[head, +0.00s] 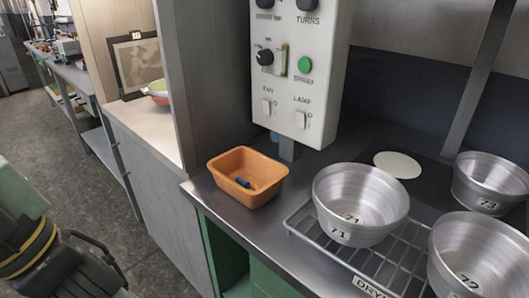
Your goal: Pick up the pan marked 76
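Three round silver metal pans show in the head view. The pan marked 71 (362,188) stands upright on a wire rack, with a tag reading 71 also inside it. The pan marked 73 (496,176) stands behind it at the right. A pan whose mark looks like 72 (485,245) is cut off by the right edge. I see no mark 76 on any pan in view. My gripper (92,268) is partly visible at the lower left, well left of the pans and away from the counter. Its fingertips are not clear.
An orange tub (272,189) with a small blue object inside stands at the counter's left end. A wire rack (300,225) labelled DRY lies under the pans. A control panel (296,75) hangs above. A pale disc (398,165) lies behind pan 71. Floor is open at left.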

